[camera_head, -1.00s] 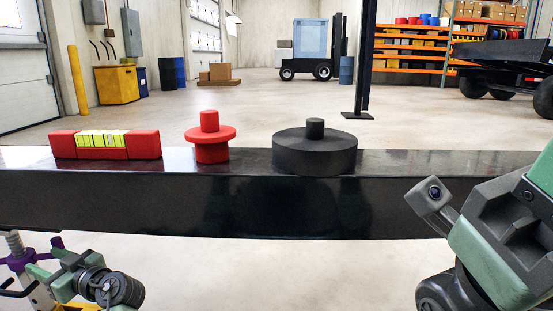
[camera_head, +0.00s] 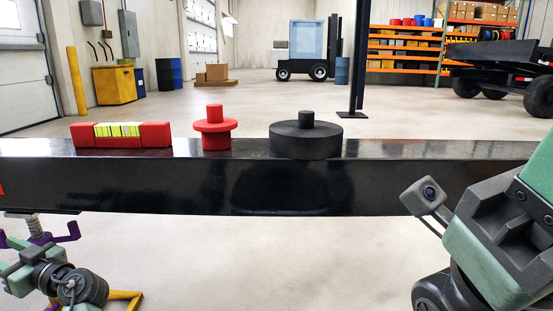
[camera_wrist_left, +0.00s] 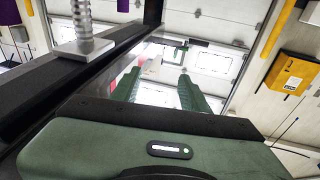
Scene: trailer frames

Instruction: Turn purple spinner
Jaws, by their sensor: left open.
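The purple spinner (camera_head: 72,232) is at the lower left of the head view, below the dark beam, on a grey threaded rod. My left wrist covers part of it. In the left wrist view, the threaded rod (camera_wrist_left: 84,25) stands at the upper left, with a bit of purple (camera_wrist_left: 58,12) beside it at the frame's edge. My left gripper (camera_wrist_left: 160,78) points away with its two green fingers apart and nothing seen between them. The rod is left of the fingers, apart from them. My right arm is at the right of the head view; its fingers are out of frame.
A dark glossy beam (camera_head: 300,185) crosses the head view. On it are a red block with a yellow level (camera_head: 150,135), a red knob (camera_head: 214,130) and a black disc with a knob (camera_head: 320,145). A yellow part (camera_head: 124,298) shows behind my left wrist.

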